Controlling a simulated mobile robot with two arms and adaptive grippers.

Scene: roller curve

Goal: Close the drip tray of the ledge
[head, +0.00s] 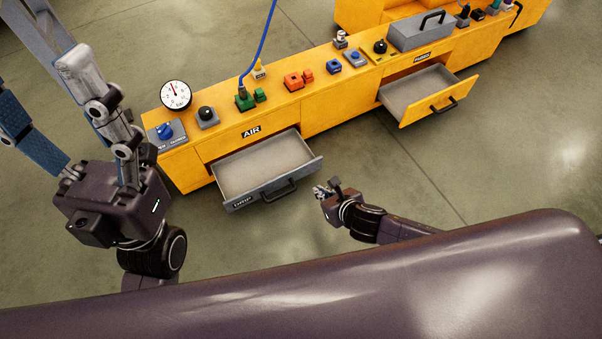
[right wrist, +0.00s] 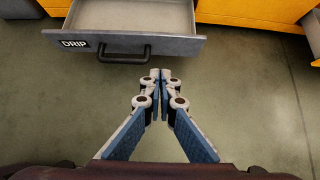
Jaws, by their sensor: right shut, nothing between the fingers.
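The drip tray (head: 225,203) is a grey drawer pulled out of the yellow ledge (head: 320,110) below the AIR label. Its front carries a DRIP label and a dark bar handle (head: 279,190). In the right wrist view, the tray front (right wrist: 180,45) crosses the top and its handle (right wrist: 125,50) faces me. My right gripper (head: 322,190) is shut and empty, just right of the tray front. In the right wrist view, its tips (right wrist: 160,75) are close to the handle's right end; contact cannot be told. My left gripper (head: 35,75) is open and empty at the left edge.
A second drawer (head: 425,92) with a yellow front stands open farther right. A gauge (head: 175,94), knobs, coloured blocks and a grey toolbox (head: 421,31) sit on the ledge top. A blue hose (head: 262,40) rises from a green fitting. Floor between the two drawers is clear.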

